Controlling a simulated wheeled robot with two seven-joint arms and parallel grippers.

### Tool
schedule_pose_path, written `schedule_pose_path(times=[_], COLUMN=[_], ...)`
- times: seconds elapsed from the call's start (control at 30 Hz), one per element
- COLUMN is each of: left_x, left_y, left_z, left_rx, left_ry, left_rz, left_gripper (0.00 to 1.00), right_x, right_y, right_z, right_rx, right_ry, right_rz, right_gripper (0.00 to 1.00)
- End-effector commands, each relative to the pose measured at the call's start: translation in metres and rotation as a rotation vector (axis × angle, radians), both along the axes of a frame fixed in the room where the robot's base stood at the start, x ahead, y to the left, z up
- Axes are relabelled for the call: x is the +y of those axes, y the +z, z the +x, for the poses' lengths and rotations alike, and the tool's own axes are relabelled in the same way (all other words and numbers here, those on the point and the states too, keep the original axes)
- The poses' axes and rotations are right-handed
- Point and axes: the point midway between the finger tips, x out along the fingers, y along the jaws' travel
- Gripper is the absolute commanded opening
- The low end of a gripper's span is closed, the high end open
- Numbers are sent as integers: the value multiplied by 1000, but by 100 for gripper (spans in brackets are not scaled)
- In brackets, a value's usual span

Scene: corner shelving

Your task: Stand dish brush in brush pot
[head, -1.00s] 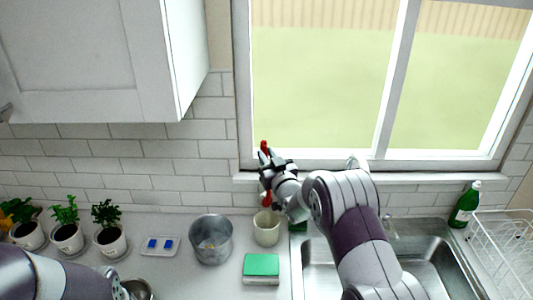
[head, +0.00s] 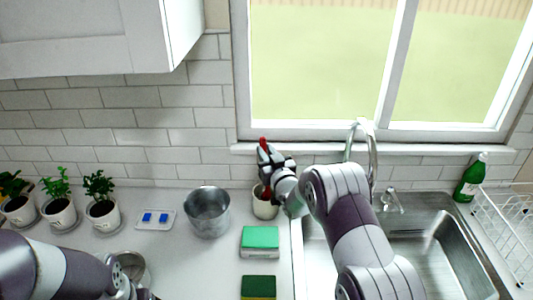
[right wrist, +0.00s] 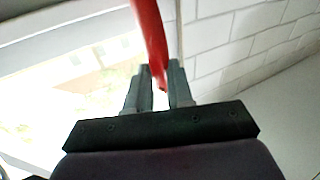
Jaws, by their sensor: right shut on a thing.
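The red dish brush (head: 264,142) is upright in my right gripper (head: 270,162). Its lower part (head: 266,193) reaches the mouth of the cream brush pot (head: 265,208); I cannot tell how deep it sits or whether it touches the pot. The pot stands on the counter by the wall, left of the sink. In the right wrist view, the red brush (right wrist: 150,40) passes between the two fingers of the gripper (right wrist: 159,80). My left arm is at the lower left of the head view; its gripper (head: 128,290) shows only in part and its jaws are unclear.
A grey metal pot (head: 207,212) stands left of the brush pot. A green-topped box (head: 260,240) and a green-and-yellow sponge (head: 258,287) lie in front. The sink (head: 430,250), faucet (head: 372,160), green bottle (head: 470,180) and wire rack (head: 505,225) are at right.

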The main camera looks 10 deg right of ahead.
Motion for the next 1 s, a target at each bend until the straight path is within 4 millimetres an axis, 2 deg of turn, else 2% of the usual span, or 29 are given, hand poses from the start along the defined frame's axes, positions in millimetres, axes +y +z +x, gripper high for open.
schedule_pose_path(times=[0.03, 0.1, 0.43, 0.47, 0.5, 0.53, 0.83, 1.0], left_x=[0, 0, 0, 0, 0, 0, 0, 0], left_y=[-9, -13, -13, -13, -13, -13, -14, -23], left_z=[0, 0, 0, 0, 0, 0, 0, 0], left_rx=[0, 0, 0, 0, 0, 0, 0, 0], left_ry=[0, 0, 0, 0, 0, 0, 0, 0], left_rz=[0, 0, 0, 0, 0, 0, 0, 0], left_gripper=[51, 51, 51, 51, 51, 51, 51, 51], right_x=[0, 0, 0, 0, 0, 0, 0, -4], right_y=[-9, -12, -12, -12, -12, -12, -14, -17], right_z=[0, 0, 0, 0, 0, 0, -1, -19], right_rx=[-1, -1, -1, -1, -1, -1, 1, 0], right_ry=[0, 0, 0, 0, 0, 0, 0, -1], right_rz=[0, 0, 0, 0, 0, 0, 0, 0], right_gripper=[0, 0, 0, 31, 44, 52, 52, 52])
